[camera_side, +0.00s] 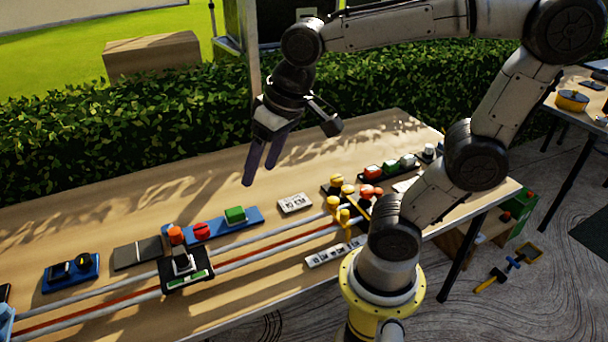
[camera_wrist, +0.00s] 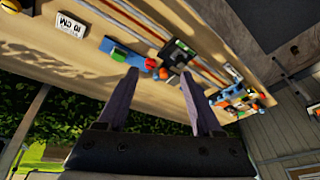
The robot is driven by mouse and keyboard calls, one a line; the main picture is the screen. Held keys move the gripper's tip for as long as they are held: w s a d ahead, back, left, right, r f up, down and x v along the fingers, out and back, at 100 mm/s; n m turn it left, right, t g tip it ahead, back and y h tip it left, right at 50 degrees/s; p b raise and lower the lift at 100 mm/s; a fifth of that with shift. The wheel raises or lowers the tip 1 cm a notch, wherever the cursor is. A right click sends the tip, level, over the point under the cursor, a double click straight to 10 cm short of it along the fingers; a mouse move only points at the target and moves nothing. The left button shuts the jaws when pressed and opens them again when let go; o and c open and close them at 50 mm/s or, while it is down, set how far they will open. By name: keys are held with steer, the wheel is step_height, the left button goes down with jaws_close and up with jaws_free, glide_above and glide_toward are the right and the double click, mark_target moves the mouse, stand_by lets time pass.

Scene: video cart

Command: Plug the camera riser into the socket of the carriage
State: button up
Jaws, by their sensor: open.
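The carriage (camera_side: 188,275) is a black block with a green label, sitting across two pale rails on the table. A dark upright part with a grey top (camera_side: 182,261) stands at its middle; I cannot tell whether this is the socket or something in it. The carriage also shows in the wrist view (camera_wrist: 178,52), beyond my fingertips. I cannot pick out the camera riser for certain. My gripper (camera_side: 260,172) is open and empty, above the table and behind the rails, apart from everything. Its two fingers also show in the wrist view (camera_wrist: 160,77).
A grey plate (camera_side: 138,253) and another blue tray (camera_side: 71,273) lie left. A 10 CM card (camera_side: 295,204) lies right. Yellow parts (camera_side: 340,206) stand around the rails' right end.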

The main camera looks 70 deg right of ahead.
steer(key=s+d+f+n+t, duration=0.1)
steer(key=s+n, duration=0.1)
steer(key=s, duration=0.5)
steer(key=shift+s+f+n+t, duration=0.15)
steer(key=shift+f+n+t, duration=0.15)
steer(key=shift+f, duration=0.05)
stand_by(0.8)
